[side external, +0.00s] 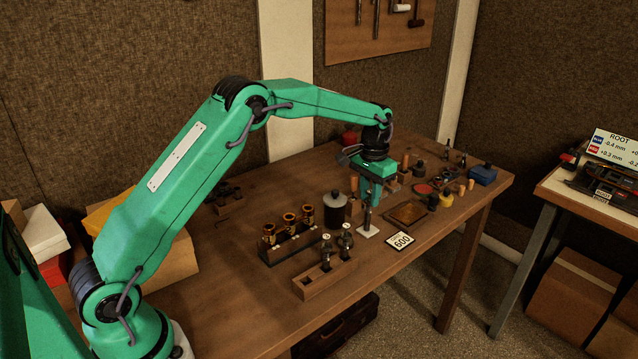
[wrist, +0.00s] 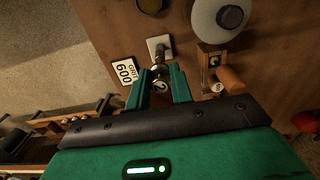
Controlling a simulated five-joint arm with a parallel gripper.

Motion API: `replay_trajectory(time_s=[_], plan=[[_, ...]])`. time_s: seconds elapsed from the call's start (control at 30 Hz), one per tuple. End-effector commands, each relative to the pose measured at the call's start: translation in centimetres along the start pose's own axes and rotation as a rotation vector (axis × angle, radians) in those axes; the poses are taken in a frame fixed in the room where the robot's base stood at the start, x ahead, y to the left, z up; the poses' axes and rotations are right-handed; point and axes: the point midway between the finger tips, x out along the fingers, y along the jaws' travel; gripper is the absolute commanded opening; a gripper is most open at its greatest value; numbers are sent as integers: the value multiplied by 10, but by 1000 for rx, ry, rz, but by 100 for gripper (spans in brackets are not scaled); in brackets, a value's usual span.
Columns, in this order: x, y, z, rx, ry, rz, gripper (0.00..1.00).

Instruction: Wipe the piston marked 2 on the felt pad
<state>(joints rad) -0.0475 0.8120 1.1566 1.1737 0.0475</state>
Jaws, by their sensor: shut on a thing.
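The piston marked 2 (wrist: 160,86) is between the fingers of my gripper (wrist: 161,90) in the wrist view, its numbered top facing the camera. In the side view my gripper (side external: 370,190) is shut on this piston (side external: 367,216) and holds it about upright. The pale square felt pad (side external: 368,231) lies on the bench right under the piston, and it also shows in the wrist view (wrist: 153,43). The piston's lower end is at the pad; I cannot tell for sure whether they touch.
A wooden block (side external: 318,281) holds two other pistons, with a row of brass cups (side external: 289,223) behind. A dark jar (side external: 335,208) stands left of the pad. A 600 grit card (side external: 400,241) and a shallow amber tray (side external: 407,213) lie to its right.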

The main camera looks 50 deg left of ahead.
Motion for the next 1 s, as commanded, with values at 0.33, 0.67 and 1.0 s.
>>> replay_trajectory(time_s=[0.33, 0.67, 1.0], plan=[[0, 0, -4, 0, 1, 0, 0], [-8, 0, -4, 0, 2, 0, 0], [-23, 0, -4, 0, 3, 0, 0]])
